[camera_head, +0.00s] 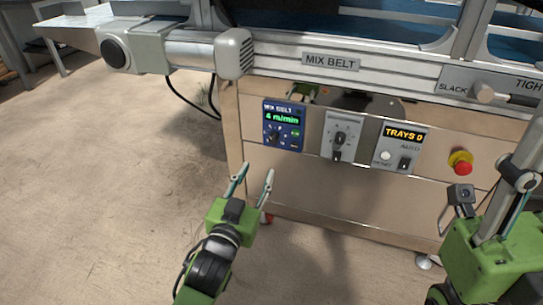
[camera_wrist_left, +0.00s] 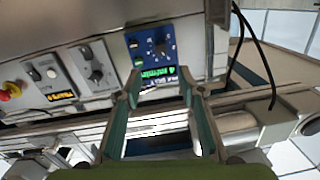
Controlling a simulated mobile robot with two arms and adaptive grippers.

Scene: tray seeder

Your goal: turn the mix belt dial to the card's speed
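The mix belt control (camera_head: 283,125) is a blue box on the machine's front panel; its green display reads "4 m/min", and its small dark dial (camera_head: 273,137) sits below at left. The box shows upside down in the left wrist view (camera_wrist_left: 147,47). My left gripper (camera_head: 254,172) is open and empty, a little below and in front of the blue box, not touching it. No speed card is legible in either view.
Right of the blue box are a grey dial panel (camera_head: 341,136), a trays counter (camera_head: 402,148) reading "TRAYS 0" and a red stop button (camera_head: 462,164). A grey motor (camera_head: 165,50) juts out above left. The floor at left is clear.

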